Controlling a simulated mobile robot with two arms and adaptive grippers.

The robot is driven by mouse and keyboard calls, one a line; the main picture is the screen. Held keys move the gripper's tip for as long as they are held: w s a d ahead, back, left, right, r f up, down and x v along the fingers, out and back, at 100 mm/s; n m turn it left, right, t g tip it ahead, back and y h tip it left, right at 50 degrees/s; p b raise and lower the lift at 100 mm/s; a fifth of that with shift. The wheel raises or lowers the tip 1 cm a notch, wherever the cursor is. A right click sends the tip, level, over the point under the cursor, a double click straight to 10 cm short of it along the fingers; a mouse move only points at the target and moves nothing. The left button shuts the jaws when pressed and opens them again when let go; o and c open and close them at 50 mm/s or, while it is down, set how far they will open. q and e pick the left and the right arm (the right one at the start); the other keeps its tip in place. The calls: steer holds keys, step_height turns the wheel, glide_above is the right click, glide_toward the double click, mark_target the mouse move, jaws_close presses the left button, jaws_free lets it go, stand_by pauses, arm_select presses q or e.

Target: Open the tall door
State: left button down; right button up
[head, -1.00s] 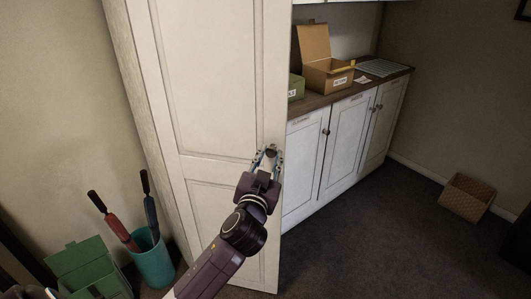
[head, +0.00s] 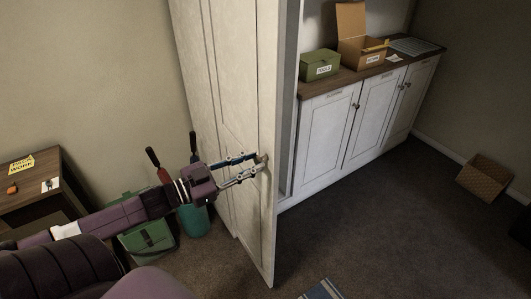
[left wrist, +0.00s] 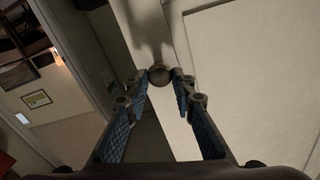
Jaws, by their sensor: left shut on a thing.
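The tall door (head: 228,100) is a cream panelled door, seen at a steep angle in the head view and standing ajar. In the left wrist view the knob (left wrist: 160,75) sits between the two blue-padded fingertips, with the pale door surface (left wrist: 245,70) beyond. My right gripper is not in view.
Low white cabinets (head: 325,135) with a green box (head: 320,66) and an open cardboard box (head: 362,50) stand right of the door. A teal bin (head: 195,220) and a green case (head: 147,240) are left. A woven basket (head: 485,178) stands far right.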

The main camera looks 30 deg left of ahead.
arm_select(q)
steer(key=shift+s+a+m+g+h, duration=0.3)
steer(key=shift+s+a+m+h, duration=0.15)
steer(key=shift+s+a, duration=0.35)
steer(key=shift+s+d+p, duration=0.1)
steer(key=shift+s+p, duration=0.15)
steer(key=shift+p, duration=0.05)
steer(key=shift+f, duration=0.1)
steer(key=c, duration=1.9)
jaws_free()
steer(key=shift+o, duration=1.4)
steer(key=shift+s, duration=0.1)
steer(key=shift+s+a, duration=0.15)
steer(key=shift+a, duration=0.05)
steer(key=v, duration=1.1)
steer(key=shift+s, duration=0.2)
